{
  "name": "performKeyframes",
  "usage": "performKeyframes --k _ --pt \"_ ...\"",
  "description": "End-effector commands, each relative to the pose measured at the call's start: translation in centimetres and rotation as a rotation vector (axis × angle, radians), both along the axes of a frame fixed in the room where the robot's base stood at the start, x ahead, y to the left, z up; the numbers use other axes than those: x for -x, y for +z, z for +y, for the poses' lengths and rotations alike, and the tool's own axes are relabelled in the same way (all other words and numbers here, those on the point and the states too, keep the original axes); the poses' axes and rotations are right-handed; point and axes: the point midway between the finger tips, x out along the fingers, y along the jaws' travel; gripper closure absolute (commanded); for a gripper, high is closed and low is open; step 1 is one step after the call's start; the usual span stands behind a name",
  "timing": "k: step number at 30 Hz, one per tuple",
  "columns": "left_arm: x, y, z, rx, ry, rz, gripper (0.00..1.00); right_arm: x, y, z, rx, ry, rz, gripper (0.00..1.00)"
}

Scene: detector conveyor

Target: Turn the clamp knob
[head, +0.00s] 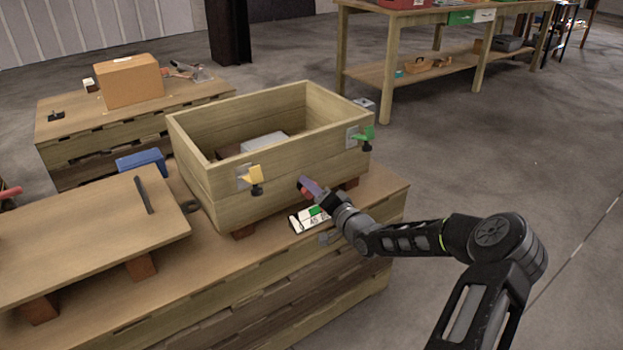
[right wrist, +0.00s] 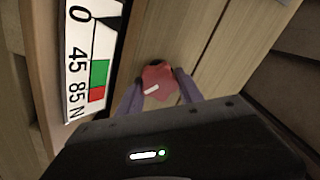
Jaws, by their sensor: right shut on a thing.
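The clamp knob is a small red lobed knob with a white mark; in the right wrist view the red knob (right wrist: 157,78) sits between my two purple fingers. My right gripper (head: 306,187) is shut on the knob, in front of the wooden box, and the fingers partly hide the knob in the head view. A white gauge plate (head: 299,221) lies just beside it; in the right wrist view the gauge plate (right wrist: 84,62) shows 0, 45, 85 N with a green and a red band. My left gripper is out of view.
An open wooden box (head: 277,172) stands behind the gripper, with a yellow clamp (head: 256,180) and a green clamp (head: 362,137) on its front. A raised wooden panel (head: 90,235) is at left, near a blue block (head: 142,160).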

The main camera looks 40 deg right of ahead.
Motion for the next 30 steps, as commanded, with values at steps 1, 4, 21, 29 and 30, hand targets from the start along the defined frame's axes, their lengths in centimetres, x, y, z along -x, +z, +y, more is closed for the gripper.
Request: performKeyframes --k 1,4,21,29,30 --pt "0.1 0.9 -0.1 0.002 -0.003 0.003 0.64 0.0 0.3 0.0 -0.046 0.001 0.002 0.97" --pt "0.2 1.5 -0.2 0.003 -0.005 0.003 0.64 0.0 0.1 0.0 -0.14 0.001 0.0 0.97" --pt "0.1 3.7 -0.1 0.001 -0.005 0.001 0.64 0.0 -0.4 -0.1 -0.645 0.0 -0.012 0.97" --pt "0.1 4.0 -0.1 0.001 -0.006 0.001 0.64 0.0 -0.5 -0.1 -0.768 0.0 -0.014 0.97" --pt "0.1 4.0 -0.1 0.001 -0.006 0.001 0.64 0.0 -0.6 -0.1 -0.778 0.0 -0.015 0.97"
